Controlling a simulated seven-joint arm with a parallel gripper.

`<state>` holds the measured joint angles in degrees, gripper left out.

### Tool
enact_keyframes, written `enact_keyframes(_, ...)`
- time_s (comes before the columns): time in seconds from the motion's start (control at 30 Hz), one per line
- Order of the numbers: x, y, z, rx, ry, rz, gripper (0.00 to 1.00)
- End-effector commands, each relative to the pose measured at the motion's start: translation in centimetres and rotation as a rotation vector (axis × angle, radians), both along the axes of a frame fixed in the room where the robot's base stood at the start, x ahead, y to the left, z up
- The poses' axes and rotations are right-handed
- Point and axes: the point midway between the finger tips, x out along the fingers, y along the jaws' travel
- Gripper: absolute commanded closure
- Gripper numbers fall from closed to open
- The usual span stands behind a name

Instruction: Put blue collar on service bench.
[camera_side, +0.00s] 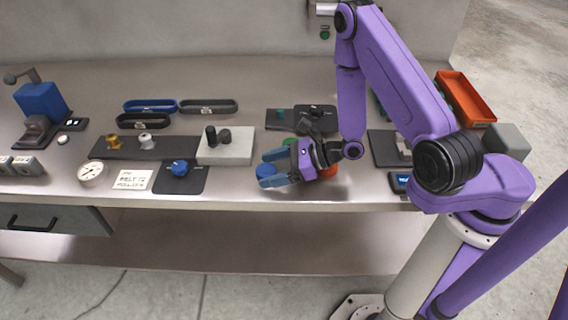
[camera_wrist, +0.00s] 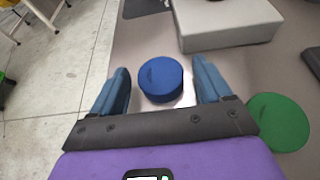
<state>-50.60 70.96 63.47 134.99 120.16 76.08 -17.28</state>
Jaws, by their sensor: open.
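A short, round blue piece (camera_wrist: 160,78), which looks like the blue collar, sits between the fingers of my gripper (camera_wrist: 160,88) in the wrist view. In the side view the blue piece (camera_side: 265,170) shows at the fingertips of my gripper (camera_side: 268,170), low over the front of the metal bench (camera_side: 230,188). The fingers are open, one on each side of the piece, with visible gaps in the wrist view. Whether the piece rests on the bench is hard to tell. No label shows which surface is the service bench.
A green disc (camera_wrist: 278,122) lies right of my gripper. A light grey block (camera_side: 225,148) stands close by, with dark knobs on top. An orange-red piece (camera_side: 328,171) is partly behind my gripper. An orange tray (camera_side: 465,98) is at the right. The bench's front edge is near.

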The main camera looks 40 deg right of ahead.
Motion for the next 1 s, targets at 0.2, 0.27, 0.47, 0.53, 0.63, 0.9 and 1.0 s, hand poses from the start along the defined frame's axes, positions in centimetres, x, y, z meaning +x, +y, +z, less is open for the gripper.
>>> enact_keyframes(0.2, -1.7, -1.9, 1.1, 0.000, 0.003, -0.007, 0.22)
enact_keyframes(0.27, -2.4, -2.8, 1.6, 0.001, 0.004, -0.010, 0.22)
enact_keyframes(0.47, -4.6, -4.8, 2.9, 0.001, 0.000, -0.004, 0.22)
enact_keyframes(0.53, -5.1, -5.3, 3.2, 0.000, 0.000, -0.004, 0.22)
enact_keyframes(0.63, -5.9, -6.0, 3.6, -0.001, -0.001, -0.005, 0.22)
enact_keyframes(0.9, -7.2, -7.3, 4.4, 0.002, -0.001, -0.002, 0.22)
enact_keyframes(1.0, -7.5, -7.6, 4.6, 0.000, -0.001, -0.001, 0.22)
